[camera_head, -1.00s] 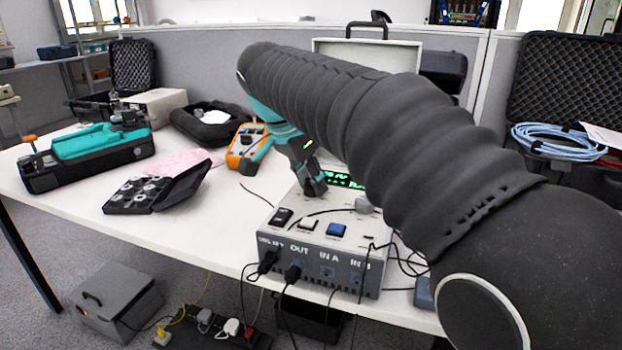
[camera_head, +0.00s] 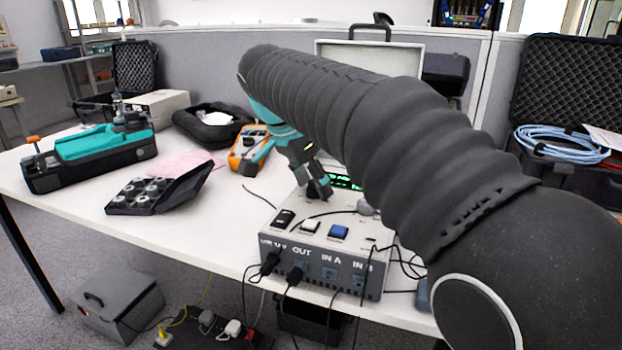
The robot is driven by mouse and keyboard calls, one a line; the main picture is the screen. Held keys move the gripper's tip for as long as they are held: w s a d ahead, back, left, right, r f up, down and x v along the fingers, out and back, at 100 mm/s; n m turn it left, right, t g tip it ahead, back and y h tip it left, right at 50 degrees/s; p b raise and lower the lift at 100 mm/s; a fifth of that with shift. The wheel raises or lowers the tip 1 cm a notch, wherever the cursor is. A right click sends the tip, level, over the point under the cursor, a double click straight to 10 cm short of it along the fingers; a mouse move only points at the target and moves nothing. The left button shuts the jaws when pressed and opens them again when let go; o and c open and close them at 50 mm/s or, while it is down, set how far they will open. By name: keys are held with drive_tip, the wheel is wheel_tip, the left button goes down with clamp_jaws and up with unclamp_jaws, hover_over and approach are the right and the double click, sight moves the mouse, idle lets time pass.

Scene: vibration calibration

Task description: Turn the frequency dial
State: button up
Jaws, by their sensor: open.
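The grey calibrator box (camera_head: 345,262) stands near the front edge of the white table, with labels and plugged cables on its front. Its top carries a black switch, a white button, a blue button (camera_head: 338,231) and a green lit display (camera_head: 345,182). A grey round knob (camera_head: 368,207) shows at the right of the top, partly behind my arm. My gripper (camera_head: 319,192) points down at the top, left of the display, with its jaws open. Whether it touches the panel, and whether a dial lies between or under its fingers, I cannot tell.
A teal and black device (camera_head: 100,147), an open black case of small round parts (camera_head: 145,192) and an orange multimeter (camera_head: 247,148) lie to the left. An open case with blue cable (camera_head: 560,140) stands at right. Black cables hang over the front edge.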

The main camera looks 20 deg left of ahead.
drive_tip(key=v, duration=1.2)
idle(0.3)
